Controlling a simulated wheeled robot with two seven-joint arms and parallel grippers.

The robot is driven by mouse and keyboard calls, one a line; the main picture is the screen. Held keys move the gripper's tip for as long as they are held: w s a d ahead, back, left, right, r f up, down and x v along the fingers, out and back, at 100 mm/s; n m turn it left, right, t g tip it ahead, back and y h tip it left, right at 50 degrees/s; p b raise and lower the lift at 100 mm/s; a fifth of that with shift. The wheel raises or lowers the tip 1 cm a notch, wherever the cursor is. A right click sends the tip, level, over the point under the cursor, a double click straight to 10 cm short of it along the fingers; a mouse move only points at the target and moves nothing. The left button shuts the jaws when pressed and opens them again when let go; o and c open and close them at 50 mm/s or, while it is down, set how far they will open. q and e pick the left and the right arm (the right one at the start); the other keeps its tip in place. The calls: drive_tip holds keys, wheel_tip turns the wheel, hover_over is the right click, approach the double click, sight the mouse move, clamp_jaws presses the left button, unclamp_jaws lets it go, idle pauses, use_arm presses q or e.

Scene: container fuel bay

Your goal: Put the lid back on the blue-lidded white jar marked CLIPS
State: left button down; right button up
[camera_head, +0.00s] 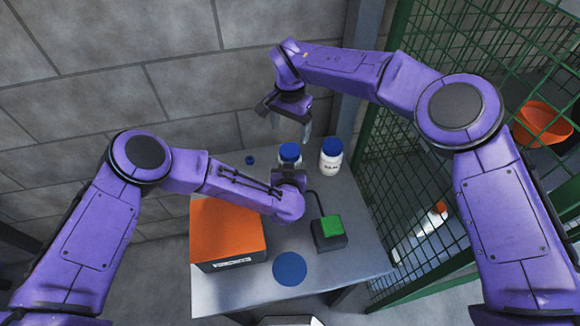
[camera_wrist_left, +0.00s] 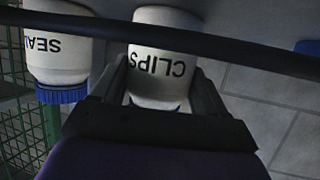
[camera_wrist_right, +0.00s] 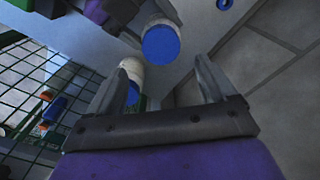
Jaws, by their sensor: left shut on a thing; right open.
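The CLIPS jar (camera_wrist_left: 163,55) is white and shows upside down between the fingers of my left gripper (camera_wrist_left: 162,82), which is shut on its body. In the head view the jar (camera_head: 290,163) stands at the back of the table, with a blue lid (camera_head: 290,150) on top. The lid (camera_wrist_right: 161,46) also shows in the right wrist view, roughly level on the jar; I cannot tell whether it is fastened. My right gripper (camera_head: 291,133) is open and empty above the jar, fingers pointing down. The left fingertips are hidden in the head view.
A white SEAL jar (camera_head: 331,160) with a blue lid stands just right. A small blue ring-like piece (camera_head: 250,160) lies left. An orange-topped box (camera_head: 228,230), a green-topped black box (camera_head: 330,228) and a blue disc (camera_head: 289,268) occupy the front. A green mesh fence (camera_head: 420,180) borders the right.

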sight(290, 151)
drive_tip(key=shift+f, duration=0.1)
wheel_tip(290, 151, down, 8)
drive_tip(key=shift+r, duration=0.1)
drive_tip(key=c, duration=1.1)
